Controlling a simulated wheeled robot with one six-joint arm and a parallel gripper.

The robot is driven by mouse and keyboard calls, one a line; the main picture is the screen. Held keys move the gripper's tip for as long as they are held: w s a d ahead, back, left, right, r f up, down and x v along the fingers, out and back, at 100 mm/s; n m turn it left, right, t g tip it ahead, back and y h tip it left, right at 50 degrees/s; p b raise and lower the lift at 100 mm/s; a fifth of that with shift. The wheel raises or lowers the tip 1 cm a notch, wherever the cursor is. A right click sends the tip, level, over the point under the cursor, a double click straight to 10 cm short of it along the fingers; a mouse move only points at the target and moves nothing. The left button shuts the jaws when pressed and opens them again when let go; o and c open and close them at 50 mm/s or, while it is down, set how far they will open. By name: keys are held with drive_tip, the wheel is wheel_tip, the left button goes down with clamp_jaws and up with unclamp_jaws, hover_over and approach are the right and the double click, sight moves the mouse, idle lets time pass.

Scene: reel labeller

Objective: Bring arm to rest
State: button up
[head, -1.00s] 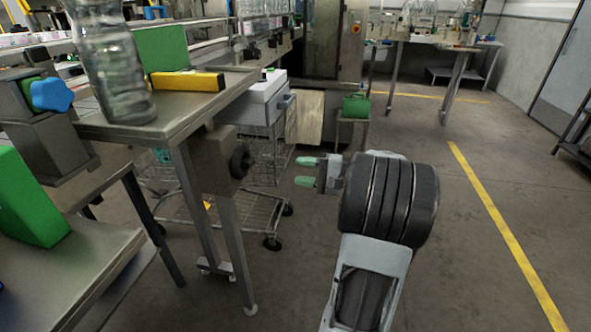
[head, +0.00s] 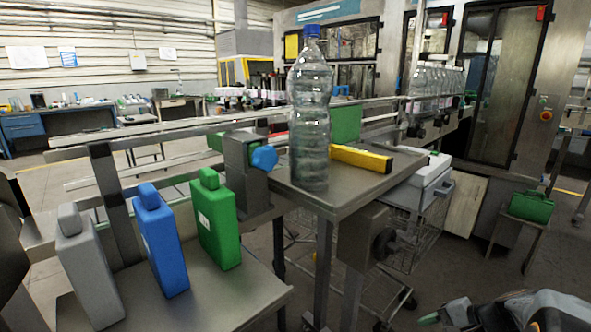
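My gripper (head: 431,319) shows at the bottom right edge of the head view, at the end of my folded dark and grey arm. One green fingertip shows; the rest of the gripper is cut off by the frame edge. I cannot tell whether the fingers are apart. Nothing is seen held at the part that shows. It is apart from the tables and bottles, below and to the right of the white box.
A clear bottle with a blue cap (head: 311,120) and a yellow bar (head: 361,158) stand on a steel table (head: 345,192). Grey (head: 90,268), blue (head: 161,240) and green (head: 217,222) jugs stand on a lower table. A white box (head: 422,185) and wire cart (head: 395,240) stand beyond.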

drive_tip(key=s+a+r+n+h+p, duration=0.2)
drive_tip(key=a+r+n+p, duration=0.4)
drive_tip(key=r, duration=0.4)
drive_tip(key=s+a+r+n+g+h+p, duration=0.1)
drive_tip(key=s+a+r+n+h+p, duration=0.2)
drive_tip(key=a+r+n+h+p, duration=0.2)
drive_tip(key=a+r+n+p, duration=0.1)
drive_tip(key=a+r+p, duration=0.2)
drive_tip(key=r, duration=0.3)
drive_tip(key=shift+s+p, duration=0.35)
drive_tip(key=shift+p, duration=0.35)
